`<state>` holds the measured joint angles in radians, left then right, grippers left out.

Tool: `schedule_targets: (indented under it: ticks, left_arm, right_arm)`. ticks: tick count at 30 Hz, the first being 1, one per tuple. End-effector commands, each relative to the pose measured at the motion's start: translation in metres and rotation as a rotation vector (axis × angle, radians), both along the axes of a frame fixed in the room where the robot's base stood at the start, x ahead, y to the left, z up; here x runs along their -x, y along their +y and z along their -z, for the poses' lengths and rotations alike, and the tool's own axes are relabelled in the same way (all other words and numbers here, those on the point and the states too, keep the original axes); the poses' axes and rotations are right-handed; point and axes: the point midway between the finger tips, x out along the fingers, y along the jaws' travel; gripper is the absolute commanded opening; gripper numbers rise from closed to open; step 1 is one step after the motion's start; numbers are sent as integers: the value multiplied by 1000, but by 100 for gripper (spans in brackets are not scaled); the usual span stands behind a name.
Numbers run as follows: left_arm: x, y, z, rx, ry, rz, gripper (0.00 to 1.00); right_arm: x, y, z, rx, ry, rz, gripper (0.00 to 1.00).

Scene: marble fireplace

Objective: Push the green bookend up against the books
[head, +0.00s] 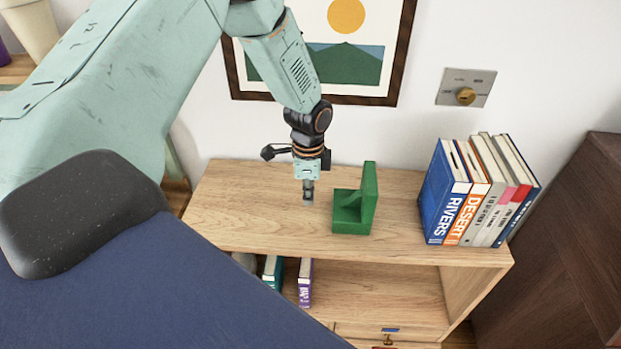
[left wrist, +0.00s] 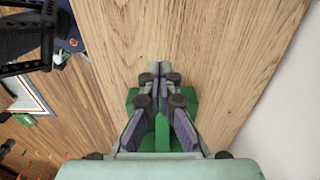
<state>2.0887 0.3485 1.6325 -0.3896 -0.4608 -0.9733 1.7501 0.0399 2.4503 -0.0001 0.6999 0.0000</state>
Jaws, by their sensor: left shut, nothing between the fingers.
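The green bookend (head: 356,203) stands on the wooden shelf top, its upright plate on the right side and its low base toward the left. The row of books (head: 478,193) stands at the right end of the shelf top, leaning a little, with a clear gap between it and the bookend. My left gripper (head: 308,198) is shut and empty, pointing down just left of the bookend. In the left wrist view its fingers (left wrist: 158,68) are together, with the green bookend (left wrist: 162,135) partly hidden behind them. My right gripper is not in view.
The wooden shelf top (head: 265,205) is bare left of the bookend and between it and the books. A lower shelf holds a few books (head: 305,282). A framed picture (head: 330,50) and a metal wall plate (head: 466,87) are on the wall behind. A dark cabinet (head: 565,250) stands at right.

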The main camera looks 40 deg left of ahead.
Motion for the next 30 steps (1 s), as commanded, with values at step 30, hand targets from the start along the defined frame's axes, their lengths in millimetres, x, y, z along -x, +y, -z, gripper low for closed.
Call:
schedule_targets:
  ticks: [30]
  left_arm:
    - [-31, -44, 25, -1, -2, 3, 0]
  right_arm:
    - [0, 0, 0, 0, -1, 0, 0]
